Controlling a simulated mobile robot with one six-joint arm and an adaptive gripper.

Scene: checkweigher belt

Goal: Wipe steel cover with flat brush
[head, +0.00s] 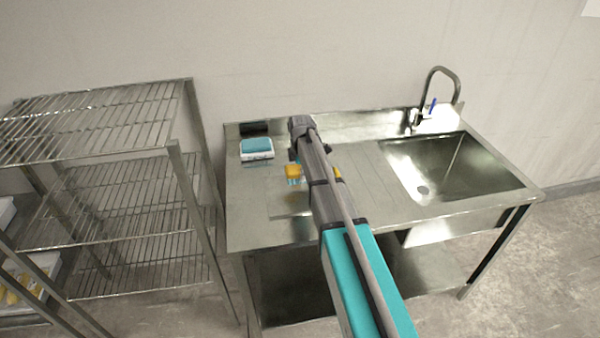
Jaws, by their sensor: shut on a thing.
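The flat brush (292,171) shows as a yellow block with light blue bristles under it, near the middle of the steel table. A second yellow part shows on the other side of my arm, and the middle of the brush is hidden. My gripper (298,158) is mostly hidden behind my arm and is shut on the brush. The steel cover (286,207) looks like a thin flat plate on the table below the brush, partly hidden by my arm. I cannot tell whether the bristles touch it.
A blue-and-white block (257,149) and a dark block (254,128) lie at the table's back left. A sink (455,170) with a tap (436,85) is at the right. A wire rack (120,185) stands to the left. The table's (245,225) front left is clear.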

